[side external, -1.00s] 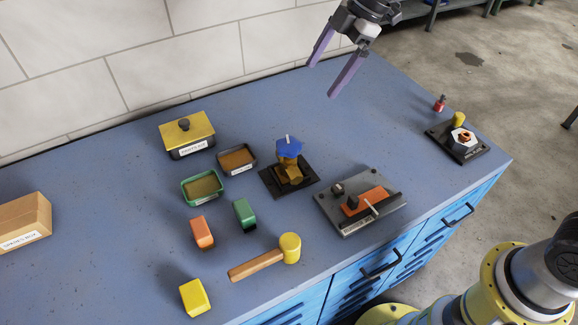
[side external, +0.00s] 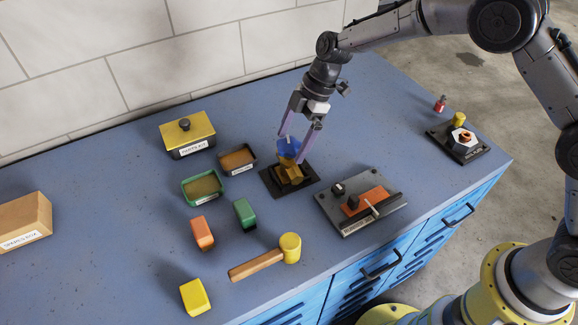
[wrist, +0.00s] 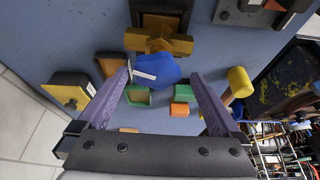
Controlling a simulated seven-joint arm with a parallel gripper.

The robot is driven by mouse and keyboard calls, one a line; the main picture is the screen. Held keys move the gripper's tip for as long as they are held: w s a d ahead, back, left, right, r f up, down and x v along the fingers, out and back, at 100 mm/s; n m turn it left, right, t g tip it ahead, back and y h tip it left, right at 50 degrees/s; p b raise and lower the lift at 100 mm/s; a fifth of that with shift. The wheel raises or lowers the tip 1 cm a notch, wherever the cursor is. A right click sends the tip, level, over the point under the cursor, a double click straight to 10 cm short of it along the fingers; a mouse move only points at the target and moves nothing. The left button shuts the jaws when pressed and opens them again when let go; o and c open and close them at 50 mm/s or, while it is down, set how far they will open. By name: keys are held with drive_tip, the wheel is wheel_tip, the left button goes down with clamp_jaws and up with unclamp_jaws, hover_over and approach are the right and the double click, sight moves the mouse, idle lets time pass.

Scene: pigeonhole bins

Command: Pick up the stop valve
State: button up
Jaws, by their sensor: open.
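The stop valve (side external: 290,171) has a brass body and a blue handle, and stands on a dark square base plate (side external: 274,187). My gripper (side external: 295,149) is above it, pointing down, with its purple fingers open on either side of the blue handle. In the wrist view, the stop valve's blue handle (wrist: 157,70) lies between the open fingers of my gripper (wrist: 160,75), nearer the left one. The brass body (wrist: 160,42) lies beyond the handle. I cannot tell whether a finger touches the handle.
Two small open trays (side external: 203,187) and a yellow-lidded box (side external: 187,134) stand left of the valve. Green (side external: 245,213), orange (side external: 202,233) and yellow (side external: 194,297) blocks and a mallet (side external: 265,257) lie in front. A grey fixture (side external: 355,206) stands to the right.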

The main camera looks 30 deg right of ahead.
sight(285, 155)
drive_tip(key=x, duration=0.5)
drive_tip(key=shift+w, duration=0.2)
clamp_jaws()
drive_tip(key=shift+r, duration=0.1)
idle(0.4)
